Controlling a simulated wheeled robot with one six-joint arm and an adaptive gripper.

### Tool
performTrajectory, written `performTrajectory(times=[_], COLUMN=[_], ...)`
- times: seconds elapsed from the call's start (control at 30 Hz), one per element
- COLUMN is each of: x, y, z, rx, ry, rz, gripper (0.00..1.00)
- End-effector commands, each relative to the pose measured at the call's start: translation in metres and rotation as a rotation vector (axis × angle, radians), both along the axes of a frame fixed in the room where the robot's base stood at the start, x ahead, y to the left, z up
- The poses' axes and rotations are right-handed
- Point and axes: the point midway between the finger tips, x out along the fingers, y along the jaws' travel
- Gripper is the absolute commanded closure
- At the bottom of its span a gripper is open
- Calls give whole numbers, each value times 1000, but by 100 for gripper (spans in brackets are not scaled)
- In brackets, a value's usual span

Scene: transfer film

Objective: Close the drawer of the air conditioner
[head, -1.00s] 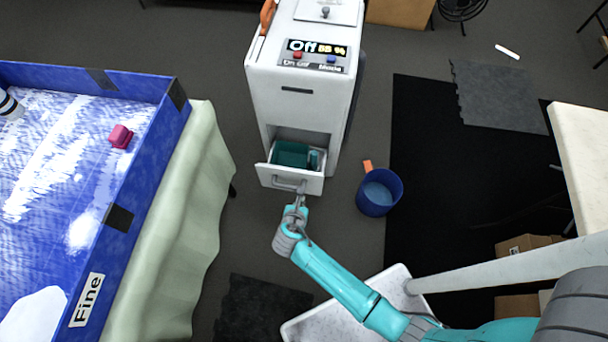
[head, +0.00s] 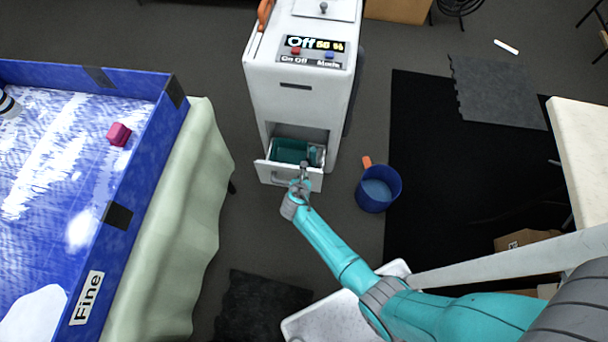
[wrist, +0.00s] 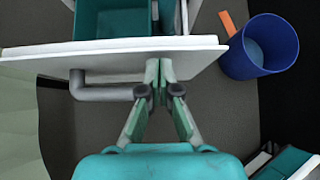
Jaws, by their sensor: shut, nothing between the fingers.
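The white air conditioner (head: 297,95) stands upright with a lit "Off" display on its top panel. Its drawer (head: 268,171) is pulled out at the bottom front, with a teal bin (head: 288,150) inside. The drawer's grey handle (wrist: 105,92) shows in the wrist view, left of my fingers. My gripper (head: 304,166) is shut and empty at the drawer front. In the wrist view my gripper's fingertips (wrist: 159,72) are together at the front panel's top edge, right of the handle; I cannot tell whether they touch it.
A blue bucket (head: 378,188) stands on the floor right of the drawer, with an orange piece (head: 366,161) beside it. A blue-walled table (head: 150,140) with a pale green cloth (head: 190,190) is on the left. Grey floor lies between the table and the drawer.

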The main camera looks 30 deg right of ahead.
Motion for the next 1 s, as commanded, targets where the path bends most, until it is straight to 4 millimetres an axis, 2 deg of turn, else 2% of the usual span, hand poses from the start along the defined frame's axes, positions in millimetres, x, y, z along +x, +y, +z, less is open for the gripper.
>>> performTrajectory(times=[0.13,0.67,1.0], x=[7,13,53], y=[-5,-9,-39], z=[1,0,1], rx=[1,1,1], ry=[-2,0,-2], rz=[0,-1,-3], gripper=[100,100,100])
